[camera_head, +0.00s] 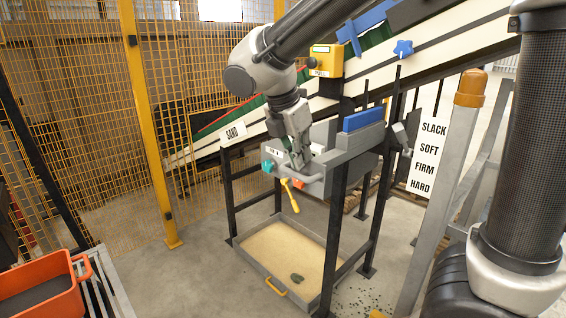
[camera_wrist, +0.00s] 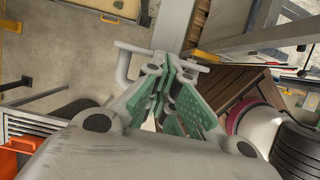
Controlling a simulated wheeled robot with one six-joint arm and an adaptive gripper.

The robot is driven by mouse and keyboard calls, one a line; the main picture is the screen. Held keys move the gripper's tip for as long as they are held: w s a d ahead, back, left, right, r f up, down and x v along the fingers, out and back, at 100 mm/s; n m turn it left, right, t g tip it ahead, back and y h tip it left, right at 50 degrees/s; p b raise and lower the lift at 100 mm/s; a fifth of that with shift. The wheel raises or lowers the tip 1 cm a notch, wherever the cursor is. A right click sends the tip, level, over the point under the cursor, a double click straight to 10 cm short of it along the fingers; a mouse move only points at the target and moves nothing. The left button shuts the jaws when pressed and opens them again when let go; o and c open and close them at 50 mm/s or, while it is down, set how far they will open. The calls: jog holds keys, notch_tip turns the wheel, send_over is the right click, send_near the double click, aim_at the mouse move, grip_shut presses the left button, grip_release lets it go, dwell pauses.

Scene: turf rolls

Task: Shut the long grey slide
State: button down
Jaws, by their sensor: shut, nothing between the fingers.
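The long grey slide (camera_head: 350,143) is a flat grey bar on top of the dark frame, below the sloping conveyor. In the wrist view the slide (camera_wrist: 176,22) runs away from my fingertips, with a pale bar handle (camera_wrist: 124,64) across its near end. My gripper (camera_head: 305,160) points down at the near end of the slide in the head view. In the wrist view my gripper (camera_wrist: 164,68) has its green-padded fingers together at the handle, with nothing held. I cannot tell if they touch the handle. The fingers hide part of the handle.
A sand tray (camera_head: 256,275) with a yellow handle lies under the frame. A yellow-handled tool (camera_head: 290,196) hangs below the slide. A yellow box (camera_head: 325,60) and blue star knob (camera_head: 403,48) are above. An orange crate (camera_head: 42,300) stands at lower left. Mesh fencing is behind.

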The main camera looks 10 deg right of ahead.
aim_at(361, 131)
jog(key=w+d, duration=0.5)
jog(key=d, duration=0.2)
jog(key=w+d, duration=0.5)
jog(key=d, duration=0.2)
jog(key=w+d, duration=0.4)
jog(key=d, duration=0.4)
jog(key=shift+w+f, duration=0.1)
jog(key=shift+w, duration=0.3)
